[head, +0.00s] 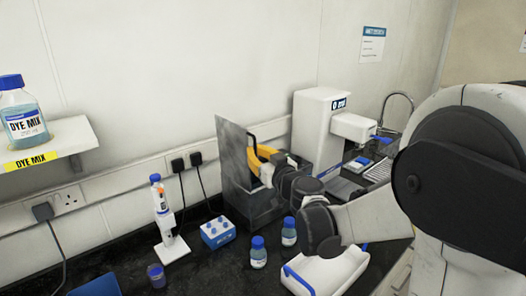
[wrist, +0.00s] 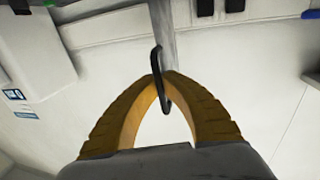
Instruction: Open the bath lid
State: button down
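The bath (head: 262,212) is a dark grey metal box on the bench in the head view. Its lid (head: 234,150) is a grey metal panel standing about upright at the bath's left side. My gripper (head: 256,150), with yellow fingers, is at the right face of the lid. In the wrist view, the fingertips (wrist: 164,80) meet at the black loop handle (wrist: 157,58), which passes between them. The lid's edge (wrist: 163,28) shows beyond the handle as a narrow grey strip. My arm hides part of the bath.
A white dispenser (head: 316,128) stands right of the bath. A blue tube block (head: 218,232), a pipette stand (head: 170,246) and blue-capped bottles (head: 258,254) stand in front and left. A white tray (head: 322,272) lies near my arm. A shelf (head: 75,137) holds a dye bottle.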

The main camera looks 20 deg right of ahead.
jog(key=shift+s+a+f+n, duration=0.1)
jog(key=shift+s+a+n, duration=0.2)
jog(key=shift+a+n, duration=0.3)
jog(key=shift+a, duration=0.1)
jog(key=c, duration=1.6)
grip_release()
jog(key=shift+o, duration=0.2)
jog(key=s+d, duration=0.1)
jog(key=s, duration=1.1)
jog(key=shift+d+f, duration=0.15)
jog(key=shift+d, duration=0.25)
